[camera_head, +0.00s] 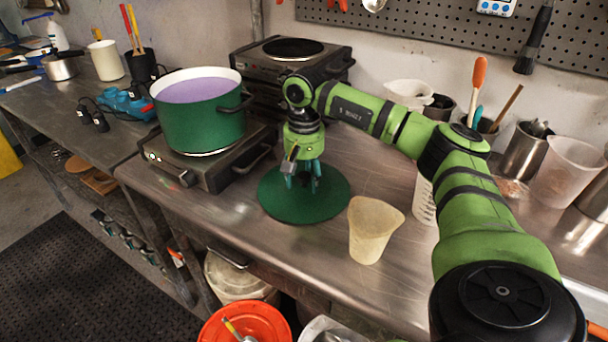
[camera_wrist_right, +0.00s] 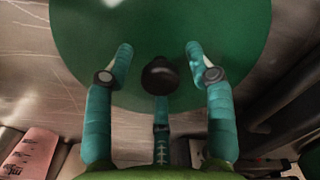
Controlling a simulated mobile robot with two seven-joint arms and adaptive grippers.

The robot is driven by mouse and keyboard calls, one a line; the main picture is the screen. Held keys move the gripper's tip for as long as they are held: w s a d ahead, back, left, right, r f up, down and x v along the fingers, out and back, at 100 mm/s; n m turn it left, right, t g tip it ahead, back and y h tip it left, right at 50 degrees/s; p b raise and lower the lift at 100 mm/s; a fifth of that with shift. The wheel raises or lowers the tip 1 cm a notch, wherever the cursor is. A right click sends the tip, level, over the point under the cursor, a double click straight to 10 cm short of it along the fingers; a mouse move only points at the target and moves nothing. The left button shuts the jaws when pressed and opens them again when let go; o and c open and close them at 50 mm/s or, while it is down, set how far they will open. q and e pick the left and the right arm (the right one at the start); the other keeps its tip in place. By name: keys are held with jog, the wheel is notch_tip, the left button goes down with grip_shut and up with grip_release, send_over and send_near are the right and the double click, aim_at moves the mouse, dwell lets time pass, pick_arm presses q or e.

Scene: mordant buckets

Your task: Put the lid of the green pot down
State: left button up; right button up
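The green pot (camera_head: 203,122) stands uncovered on a hot plate (camera_head: 207,165), with purple liquid (camera_head: 195,90) inside. Its round green lid (camera_head: 275,207) lies on the steel bench to the right of the hot plate. My right gripper (camera_head: 302,182) points down over the lid. In the right wrist view, the lid (camera_wrist_right: 157,25) shows its dark round knob (camera_wrist_right: 160,76) between the teal fingers of my gripper (camera_wrist_right: 160,62). The fingers are spread, with clear gaps between them and the knob. My left gripper is not in view.
A beige beaker (camera_head: 372,232) stands just right of the lid, near the bench's front edge. A second hot plate (camera_head: 290,55) is behind my right gripper. Cups and containers crowd the right side. Bare bench (camera_head: 215,212) shows left of the lid.

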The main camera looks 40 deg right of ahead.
aim_at(304, 175)
notch_tip(304, 175, up, 12)
jog(key=shift+r, duration=0.15)
dwell(0.4)
